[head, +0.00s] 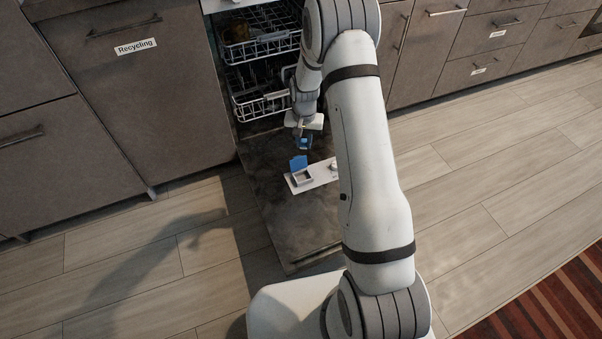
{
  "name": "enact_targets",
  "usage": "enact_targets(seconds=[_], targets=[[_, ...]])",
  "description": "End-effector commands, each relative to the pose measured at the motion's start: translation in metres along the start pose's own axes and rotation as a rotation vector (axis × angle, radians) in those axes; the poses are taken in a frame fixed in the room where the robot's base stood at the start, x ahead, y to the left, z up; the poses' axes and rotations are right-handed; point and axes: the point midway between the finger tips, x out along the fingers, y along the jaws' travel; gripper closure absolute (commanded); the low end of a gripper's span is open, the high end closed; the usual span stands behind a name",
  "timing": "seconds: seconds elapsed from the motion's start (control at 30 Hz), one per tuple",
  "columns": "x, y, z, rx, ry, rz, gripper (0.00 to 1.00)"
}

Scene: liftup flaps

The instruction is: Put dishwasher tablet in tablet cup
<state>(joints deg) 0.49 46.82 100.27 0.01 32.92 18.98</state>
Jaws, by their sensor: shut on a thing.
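The dishwasher door (272,220) is folded down flat. A white dispenser panel (320,177) lies on its inner side. The tablet cup (301,177) is a small square recess at the panel's left end, and its blue lid (298,162) stands up open behind it. My gripper (303,137) is above the door, a little behind and to the right of the cup. It is shut on the small dark blue dishwasher tablet (305,143), which is apart from the cup. The fingertips are too small to see in detail.
Two dish racks, an upper (262,48) and a lower (262,105), sit in the dishwasher behind the door. A cabinet labelled Recycling (140,90) is at left, with drawers (487,65) at right. Wood floor (470,190) is clear around the door; a striped rug (560,310) lies bottom right.

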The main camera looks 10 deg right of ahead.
Motion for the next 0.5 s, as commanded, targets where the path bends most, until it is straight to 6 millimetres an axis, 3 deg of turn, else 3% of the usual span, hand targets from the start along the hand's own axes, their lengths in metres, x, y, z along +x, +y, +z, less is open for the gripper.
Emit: enact_targets(seconds=[0.3,0.5], targets=[[0.066,-0.006,-0.012,0.207,-0.003,0.001,1.0],[0.087,-0.007,-0.013,0.251,0.0,0.0,1.0]])
